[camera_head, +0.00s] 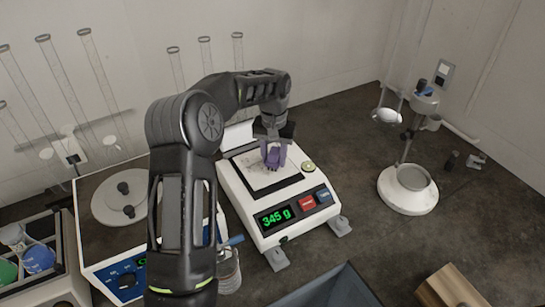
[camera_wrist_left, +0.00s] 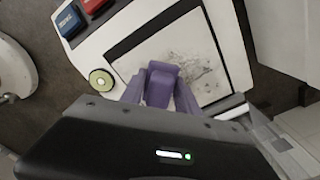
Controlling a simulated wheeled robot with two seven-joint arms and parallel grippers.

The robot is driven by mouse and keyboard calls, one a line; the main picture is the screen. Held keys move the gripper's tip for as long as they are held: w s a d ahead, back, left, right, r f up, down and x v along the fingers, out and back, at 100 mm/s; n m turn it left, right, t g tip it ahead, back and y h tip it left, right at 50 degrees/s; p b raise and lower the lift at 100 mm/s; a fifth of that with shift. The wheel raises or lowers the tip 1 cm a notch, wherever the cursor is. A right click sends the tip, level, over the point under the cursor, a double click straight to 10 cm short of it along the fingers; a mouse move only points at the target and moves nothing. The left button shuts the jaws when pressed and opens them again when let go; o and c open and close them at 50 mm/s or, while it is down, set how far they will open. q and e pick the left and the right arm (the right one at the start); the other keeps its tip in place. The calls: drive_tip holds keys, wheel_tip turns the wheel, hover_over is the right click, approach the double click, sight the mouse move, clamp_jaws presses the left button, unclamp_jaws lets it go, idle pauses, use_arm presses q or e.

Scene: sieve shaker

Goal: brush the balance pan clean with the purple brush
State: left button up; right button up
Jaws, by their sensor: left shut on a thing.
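The balance (camera_head: 245,190) stands on the bench in the middle of the head view, its display reading 345 g. Its square pale pan (camera_head: 250,172) shows dark specks of residue, seen more clearly in the left wrist view (camera_wrist_left: 200,55). My left gripper (camera_head: 274,142) is over the pan, pointing down, and is shut on the purple brush (camera_head: 274,157). The brush also shows in the left wrist view (camera_wrist_left: 160,85), over the pan's edge near the round level. Whether its bristles touch the pan I cannot tell. My right gripper is not in view.
A sieve shaker (camera_head: 100,250) with a round plate is left of the balance, partly behind my left arm. A stand with a white base (camera_head: 408,190) is at the right. A grey bin (camera_head: 330,290) and a wooden block (camera_head: 447,287) are at the front.

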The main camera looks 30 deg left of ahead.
use_arm(q)
drive_tip(key=shift+w+d+r+p, duration=0.1)
drive_tip(key=shift+w+d+p, duration=0.2)
drive_tip(key=shift+w, duration=0.2)
drive_tip(key=shift+w+d+p, duration=0.3)
drive_tip(key=shift+w, duration=0.2)
drive_tip(key=shift+w+d, duration=0.2)
drive_tip(key=shift+w, duration=0.25)
drive_tip(key=shift+w+a+p, duration=0.35)
drive_tip(key=shift+a+p, duration=0.25)
drive_tip(key=shift+a, duration=0.2)
